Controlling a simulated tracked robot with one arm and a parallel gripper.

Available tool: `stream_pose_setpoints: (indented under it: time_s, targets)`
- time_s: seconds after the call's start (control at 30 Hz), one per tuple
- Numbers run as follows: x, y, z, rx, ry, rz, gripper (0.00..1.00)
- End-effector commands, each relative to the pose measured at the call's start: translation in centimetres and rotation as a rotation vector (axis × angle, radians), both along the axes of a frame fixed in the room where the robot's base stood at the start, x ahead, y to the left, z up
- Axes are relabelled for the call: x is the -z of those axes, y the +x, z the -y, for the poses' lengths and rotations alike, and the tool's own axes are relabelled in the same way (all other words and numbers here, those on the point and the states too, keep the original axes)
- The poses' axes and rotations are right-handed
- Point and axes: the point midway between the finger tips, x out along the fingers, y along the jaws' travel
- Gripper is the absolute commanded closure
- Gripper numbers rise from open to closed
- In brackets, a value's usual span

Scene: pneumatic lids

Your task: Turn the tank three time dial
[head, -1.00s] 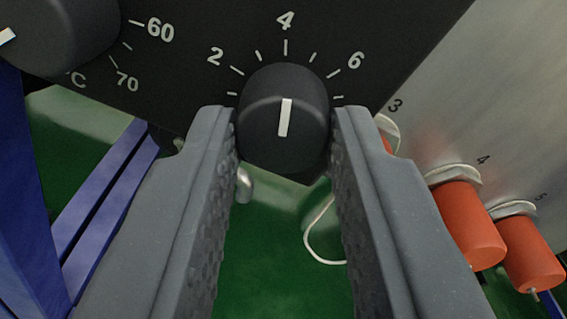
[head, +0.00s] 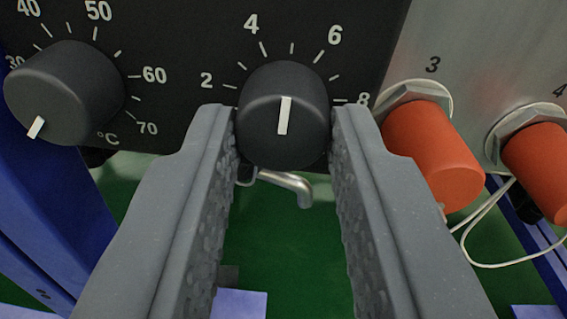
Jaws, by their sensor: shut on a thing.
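The time dial (head: 284,92) is a black round knob with a white pointer line, on a black panel with a scale marked 2, 4, 6 and 8. The pointer stands at about 5, near the tick between 4 and 6. My gripper (head: 284,135) is shut on the dial, with one grey, ridged finger at its left side and one at its right. The fingertips hide part of the knob's sides. No tank label shows in this view.
A temperature dial (head: 66,95) marked in °C sits close on the left. Orange capped fittings (head: 430,150), numbered 3 and 4, stick out of a metal panel on the right, close to my right finger. A bent metal pipe (head: 290,188) and white wires (head: 485,265) show below.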

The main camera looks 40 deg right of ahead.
Motion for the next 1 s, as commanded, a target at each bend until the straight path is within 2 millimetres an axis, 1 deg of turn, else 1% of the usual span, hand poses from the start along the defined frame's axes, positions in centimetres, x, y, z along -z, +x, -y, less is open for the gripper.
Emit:
stream_pose_setpoints:
  time_s: [0.03, 0.17, 0.2, 0.23, 0.27, 0.53, 0.67, 0.77, 1.0]
  targets:
    - [0.1, -0.1, 0.3, 0.005, 0.001, -0.004, 0.98]
    - [0.1, -0.1, 0.3, 0.006, 0.0, -0.003, 0.98]
    - [0.1, -0.1, 0.3, 0.006, 0.0, -0.003, 0.64]
    - [0.1, -0.1, 0.3, 0.005, 0.0, -0.003, 0.55]
    - [0.1, -0.1, 0.2, 0.005, 0.0, -0.003, 0.53]
    - [0.0, -0.1, 0.1, 0.002, 0.0, -0.001, 0.53]
    - [-0.1, -0.7, -0.4, 0.001, 0.0, -0.001, 0.53]
    - [-0.1, -1.8, -1.3, -0.001, 0.0, -0.003, 0.53]
    - [-0.3, -5.8, -4.0, -0.002, -0.001, -0.002, 0.53]
